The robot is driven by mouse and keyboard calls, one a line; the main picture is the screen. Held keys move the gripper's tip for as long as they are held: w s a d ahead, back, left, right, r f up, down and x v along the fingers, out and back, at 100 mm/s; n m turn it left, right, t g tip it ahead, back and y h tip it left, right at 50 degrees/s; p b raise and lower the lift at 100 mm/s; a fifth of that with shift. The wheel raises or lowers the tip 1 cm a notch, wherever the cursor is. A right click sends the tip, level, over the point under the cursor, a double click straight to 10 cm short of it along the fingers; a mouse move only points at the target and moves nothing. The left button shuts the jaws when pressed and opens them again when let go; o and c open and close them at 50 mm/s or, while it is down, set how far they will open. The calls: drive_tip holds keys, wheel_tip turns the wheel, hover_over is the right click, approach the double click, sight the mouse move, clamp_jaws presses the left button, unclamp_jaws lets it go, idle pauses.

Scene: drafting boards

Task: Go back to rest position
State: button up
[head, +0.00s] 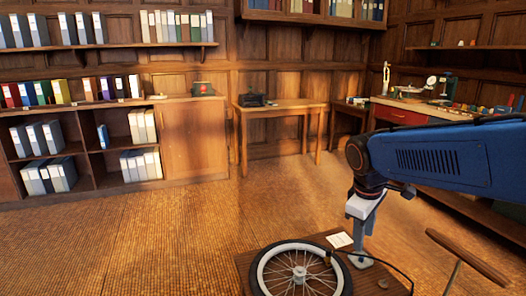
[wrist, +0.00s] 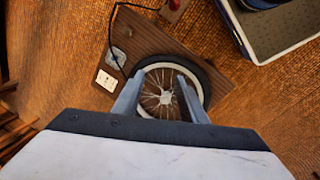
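My gripper (wrist: 159,76) is open, its two fingers apart with nothing held between them. In the wrist view a spoked wheel with a black tire and pale rim (wrist: 203,81) shows below and beyond the fingers. In the head view my gripper hangs from the end of my blue arm, above the right part of a wooden board (head: 250,262). The wheel (head: 257,268) lies flat on that board, left of the gripper. Whether the fingertips clear the board is hard to tell from the head view.
A white card (head: 339,240) and a dark cable (head: 392,268) lie on the board. A wooden bar on a post (head: 467,257) stands at the lower right. A wooden table (head: 290,104) and bookshelves (head: 90,150) line the back. The floor at left is clear.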

drive_tip(key=s+d+f+m+t, duration=0.1)
drive_tip(key=s+m, duration=0.3)
drive_tip(key=s, duration=0.5)
drive_tip(key=s+d+f+m+t+y, duration=0.1)
drive_tip(key=s+m, duration=0.3)
drive_tip(key=s, duration=0.5)
drive_tip(key=shift+s+d+f+m+t+y, duration=0.2)
drive_tip(key=shift+s+f+m+t+y, duration=0.15)
drive_tip(key=shift+f+t, duration=0.4)
